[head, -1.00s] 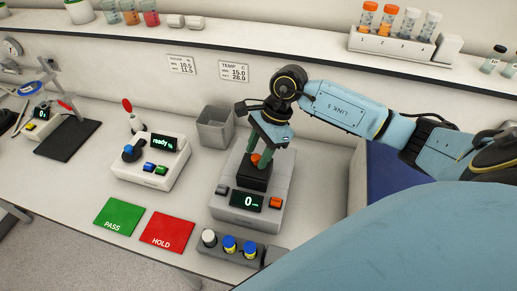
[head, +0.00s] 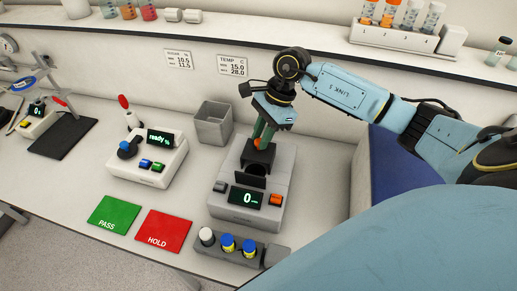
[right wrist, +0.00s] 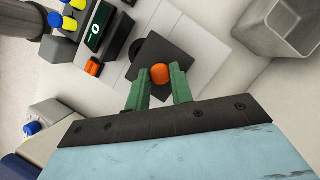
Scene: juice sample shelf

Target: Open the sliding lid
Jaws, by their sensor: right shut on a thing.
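The sliding lid (head: 259,155) is a dark plate with an orange knob (head: 257,143) on top of a grey instrument (head: 240,211) whose display reads 0. My right gripper (head: 262,142) has its green fingers shut on the orange knob from above. In the right wrist view, the knob (right wrist: 160,74) sits between the fingertips, and the dark lid (right wrist: 167,55) lies under them. A dark rounded opening (right wrist: 136,48) shows partly beside the lid, towards the display. A dark upright front part (head: 250,181) stands nearer the display. My left gripper is not in view.
A grey open bin (head: 213,127) stands behind the instrument. A "ready" device (head: 148,160) is to the left. Green PASS (head: 114,213) and red HOLD (head: 164,231) mats lie in front. A rack with capped vials (head: 228,249) stands before the instrument.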

